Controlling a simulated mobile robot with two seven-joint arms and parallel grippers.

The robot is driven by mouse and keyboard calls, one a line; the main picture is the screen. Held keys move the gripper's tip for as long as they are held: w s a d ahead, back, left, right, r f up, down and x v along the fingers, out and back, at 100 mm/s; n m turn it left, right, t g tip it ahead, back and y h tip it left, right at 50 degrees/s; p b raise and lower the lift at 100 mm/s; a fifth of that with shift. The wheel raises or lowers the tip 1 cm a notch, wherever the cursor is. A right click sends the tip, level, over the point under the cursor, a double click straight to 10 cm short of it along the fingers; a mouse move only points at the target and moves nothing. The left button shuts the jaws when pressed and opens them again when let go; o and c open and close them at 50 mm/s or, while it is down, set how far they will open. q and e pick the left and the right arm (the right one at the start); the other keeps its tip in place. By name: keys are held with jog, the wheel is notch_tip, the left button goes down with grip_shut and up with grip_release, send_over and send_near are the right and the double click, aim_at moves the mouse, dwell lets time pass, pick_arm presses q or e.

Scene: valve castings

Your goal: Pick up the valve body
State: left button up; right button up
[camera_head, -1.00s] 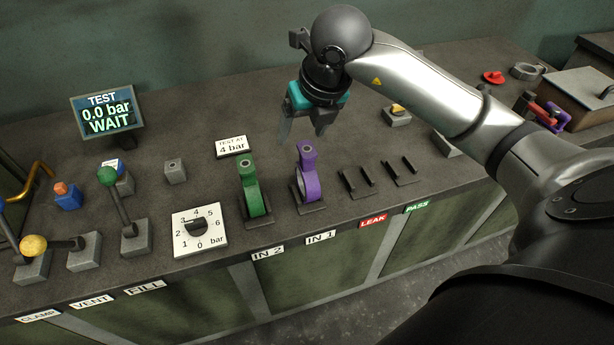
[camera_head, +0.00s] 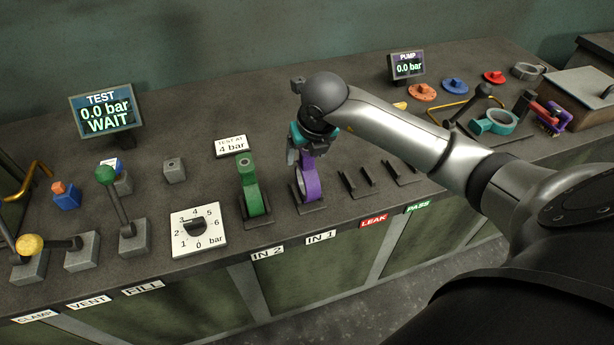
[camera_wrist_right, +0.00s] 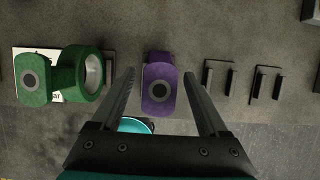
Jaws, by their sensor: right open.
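Two valve bodies stand on cradles at the bench's front. The purple valve body (camera_head: 308,183) is upright at IN 1, with a ring and a top boss. The green valve body (camera_head: 251,186) is upright at IN 2, to its left. My right gripper (camera_head: 304,160) is open just above and behind the purple one. In the right wrist view the purple valve body (camera_wrist_right: 159,88) lies between the open fingers (camera_wrist_right: 160,90), with a gap on each side. The green valve body (camera_wrist_right: 62,78) is left of the left finger. My left gripper is not in view.
Empty cradles (camera_head: 360,181) stand right of the purple valve body. A pressure dial (camera_head: 198,229) and lever (camera_head: 127,221) are to the left. A teal ring part (camera_head: 494,122), coloured discs (camera_head: 422,92) and a lidded box (camera_head: 583,92) are at the right.

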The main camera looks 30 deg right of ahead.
jog(key=shift+x, duration=1.5)
jog(key=shift+s+a, duration=0.1)
grip_shut()
jog(key=shift+w+r, duration=0.2)
jog(key=shift+r, duration=0.05)
